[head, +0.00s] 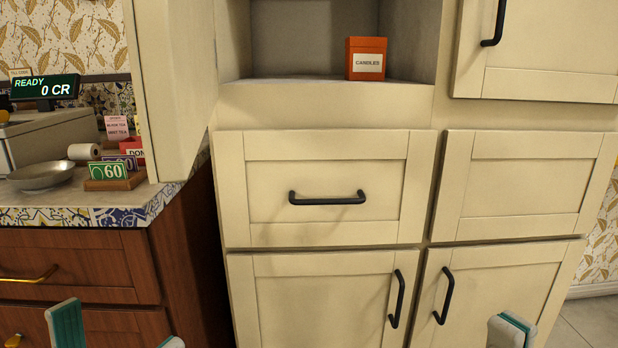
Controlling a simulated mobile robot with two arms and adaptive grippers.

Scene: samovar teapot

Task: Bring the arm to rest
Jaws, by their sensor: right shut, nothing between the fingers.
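My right gripper (512,331) shows at the bottom edge, right of centre, in front of the lower right cabinet door. Its pale, green-lined fingertips are together with nothing between them. My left gripper (118,334) shows at the bottom left, in front of the brown drawers. Its two green-lined fingertips stand wide apart, and no object shows between them. The rest of both grippers and both arms is below the picture.
A cream cabinet (325,190) with shut drawers and doors fills the middle. An orange candle box (366,58) stands in its open niche. At left, a tiled counter (110,214) bears a register display (45,87), a metal dish (42,176) and small cards (108,171).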

